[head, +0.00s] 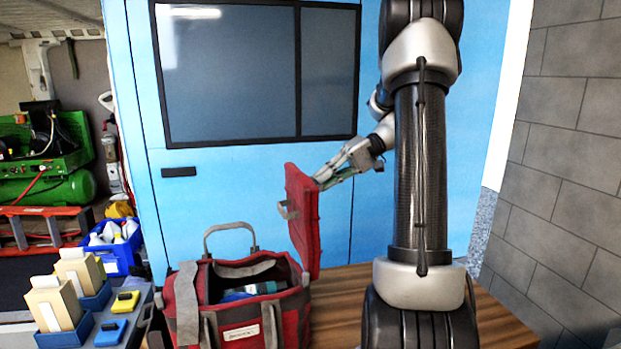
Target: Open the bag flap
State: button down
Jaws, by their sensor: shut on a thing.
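A red and grey tool bag (236,318) stands on a wooden surface at the lower middle of the head view. Its top is open, and some teal and blue items show inside. The red bag flap (303,220) stands nearly upright at the bag's right side, with a small grey handle (288,209) on its left face. My gripper (325,180) is at the flap's upper right edge, shut on it. The fingertips are partly hidden behind the flap's edge. A grey carry handle (231,236) rises upright behind the bag opening.
A grey counter at lower left holds cream-coloured blocks (53,304) in blue holders, plus yellow and blue pieces (125,302). A blue bin (113,249) with bottles is behind it. A blue panelled wall (240,170) stands behind the bag. A grey block wall (565,150) is at right.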

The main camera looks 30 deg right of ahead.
jog(key=s+d+f, duration=0.2)
jog(key=d+f, duration=0.4)
jog(key=d, duration=0.1)
jog(key=shift+d, duration=0.35)
jog(key=c, duration=1.9)
grip_release()
jog(key=shift+w, duration=0.2)
jog(key=shift+c, duration=0.2)
jog(key=o, duration=0.3)
jog(key=shift+s+a+r, duration=0.1)
jog(key=shift+a+r, duration=0.05)
jog(key=shift+a, duration=0.05)
jog(key=shift+o, duration=0.6)
jog(key=shift+d, duration=0.15)
jog(key=v, duration=1.2)
